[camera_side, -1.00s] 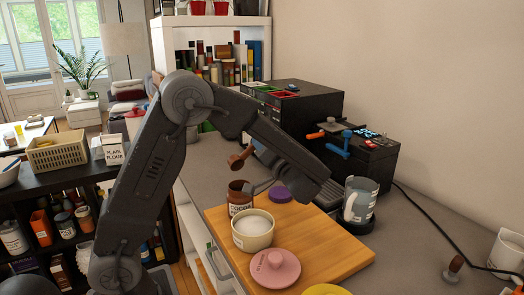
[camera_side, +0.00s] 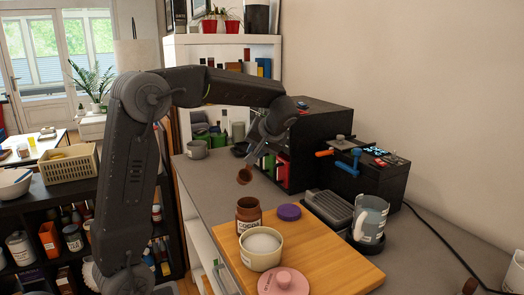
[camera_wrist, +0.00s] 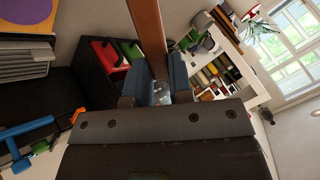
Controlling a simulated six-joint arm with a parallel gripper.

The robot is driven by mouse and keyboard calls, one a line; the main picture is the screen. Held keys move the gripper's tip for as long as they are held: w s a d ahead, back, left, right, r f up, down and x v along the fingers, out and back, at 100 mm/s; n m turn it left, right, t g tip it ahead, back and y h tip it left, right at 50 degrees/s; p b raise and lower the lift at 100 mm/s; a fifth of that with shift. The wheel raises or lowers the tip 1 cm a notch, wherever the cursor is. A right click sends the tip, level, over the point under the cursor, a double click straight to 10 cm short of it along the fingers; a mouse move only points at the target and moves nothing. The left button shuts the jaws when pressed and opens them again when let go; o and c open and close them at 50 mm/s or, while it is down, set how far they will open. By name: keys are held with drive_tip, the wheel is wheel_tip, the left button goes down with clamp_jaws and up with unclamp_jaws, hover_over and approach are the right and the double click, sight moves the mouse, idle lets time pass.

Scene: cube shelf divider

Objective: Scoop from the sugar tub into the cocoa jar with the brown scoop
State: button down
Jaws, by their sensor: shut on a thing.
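My gripper (camera_side: 256,140) is shut on the handle of the brown scoop (camera_side: 244,176), whose cup hangs in the air above the cocoa jar. I cannot tell what the scoop's cup holds. In the wrist view the scoop's brown handle (camera_wrist: 148,32) stands between the two fingers of my gripper (camera_wrist: 160,82); the cup is out of that view. The cocoa jar (camera_side: 249,216) is brown, labelled, upright and lidless. The cream sugar tub (camera_side: 260,260) stands in front of it, open and with white sugar in it.
A wooden board (camera_side: 335,262) carries the purple lid (camera_side: 289,212) and the pink lid (camera_side: 284,281). A glass pitcher (camera_side: 370,217) stands at the right. A black cabinet (camera_side: 318,140) with colored items is behind.

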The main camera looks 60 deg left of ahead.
drive_tip(key=shift+s+a+f+h, duration=0.15)
drive_tip(key=shift+a+f+h, duration=0.15)
drive_tip(key=shift+a+h, duration=0.6)
drive_tip(key=shift+a+f+t+h, duration=0.15)
drive_tip(key=shift+f+h, duration=0.4)
drive_tip(key=shift+h, duration=0.6)
drive_tip(key=shift+a+f+t+h, duration=0.2)
drive_tip(key=shift+f+h, duration=0.4)
drive_tip(key=shift+h, duration=0.5)
drive_tip(key=shift+a+f+t+h, duration=0.15)
drive_tip(key=shift+f+h, duration=0.4)
drive_tip(key=shift+h, duration=0.6)
